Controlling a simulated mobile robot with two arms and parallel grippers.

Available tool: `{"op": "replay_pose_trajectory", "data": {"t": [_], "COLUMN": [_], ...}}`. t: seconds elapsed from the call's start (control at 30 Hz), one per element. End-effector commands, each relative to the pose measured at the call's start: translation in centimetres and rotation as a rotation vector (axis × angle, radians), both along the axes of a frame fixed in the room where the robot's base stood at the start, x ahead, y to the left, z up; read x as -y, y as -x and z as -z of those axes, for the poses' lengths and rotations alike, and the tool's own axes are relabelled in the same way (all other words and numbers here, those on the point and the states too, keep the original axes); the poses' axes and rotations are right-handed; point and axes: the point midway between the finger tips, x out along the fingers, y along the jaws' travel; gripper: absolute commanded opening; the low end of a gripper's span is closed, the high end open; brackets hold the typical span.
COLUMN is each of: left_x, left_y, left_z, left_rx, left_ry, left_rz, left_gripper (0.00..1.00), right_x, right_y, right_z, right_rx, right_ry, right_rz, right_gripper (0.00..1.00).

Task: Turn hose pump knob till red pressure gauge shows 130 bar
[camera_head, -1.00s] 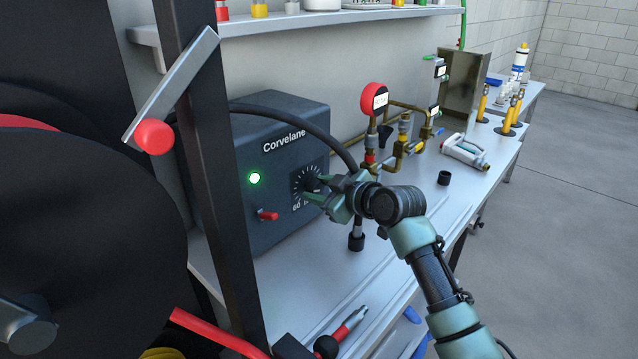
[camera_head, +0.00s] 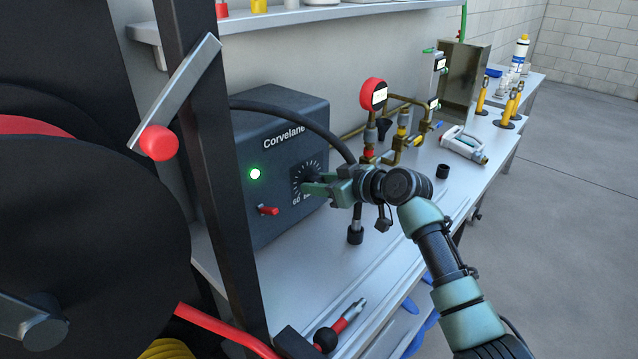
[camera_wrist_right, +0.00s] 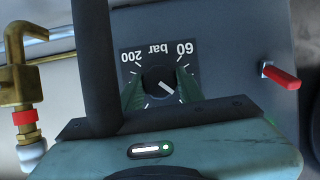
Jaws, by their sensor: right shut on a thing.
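The hose pump (camera_head: 275,165) is a dark grey box marked "Corvelane" with a lit green lamp. Its black knob (camera_wrist_right: 160,82) sits on a dial plate marked "200", "bar" and "60" in the right wrist view. The knob's white line points obliquely. My right gripper (camera_head: 312,185) is shut on the knob; one green finger shows at each side of it in the wrist view (camera_wrist_right: 160,90). The red pressure gauge (camera_head: 374,94) stands behind on brass pipework; its white display is too small to read. My left gripper is not in view.
A red switch lever (camera_head: 268,210) sits below the lamp on the pump's front. A black hose (camera_head: 335,145) arches down in front of the pump. A red-handled tool (camera_head: 347,318) lies at the bench's near edge. A dark upright post (camera_head: 215,180) stands at the left.

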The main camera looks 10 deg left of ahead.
Motion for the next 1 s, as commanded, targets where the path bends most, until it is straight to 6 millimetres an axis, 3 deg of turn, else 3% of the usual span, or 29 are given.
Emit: {"op": "replay_pose_trajectory", "data": {"t": [0.17, 0.2, 0.27, 0.67, 1.0], "left_x": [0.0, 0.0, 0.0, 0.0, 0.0], "left_y": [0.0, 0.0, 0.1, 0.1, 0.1], "left_z": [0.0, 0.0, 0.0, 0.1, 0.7], "left_rx": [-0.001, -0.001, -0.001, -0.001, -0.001], "left_ry": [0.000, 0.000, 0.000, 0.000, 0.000], "left_rz": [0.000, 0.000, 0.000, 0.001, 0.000], "left_gripper": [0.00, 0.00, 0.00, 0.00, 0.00], "right_x": [0.0, 0.0, 0.0, 0.4, 4.2], "right_y": [0.0, 0.0, 0.0, 0.2, 2.7], "right_z": [0.0, 0.0, 0.0, -0.1, -1.9], "right_rx": [0.001, 0.001, 0.002, 0.002, 0.005], "right_ry": [-0.001, -0.001, 0.000, 0.000, 0.002], "right_rz": [0.001, 0.001, 0.001, 0.001, 0.001], "right_gripper": [0.00, 0.46, 0.59, 0.59, 0.59]}}
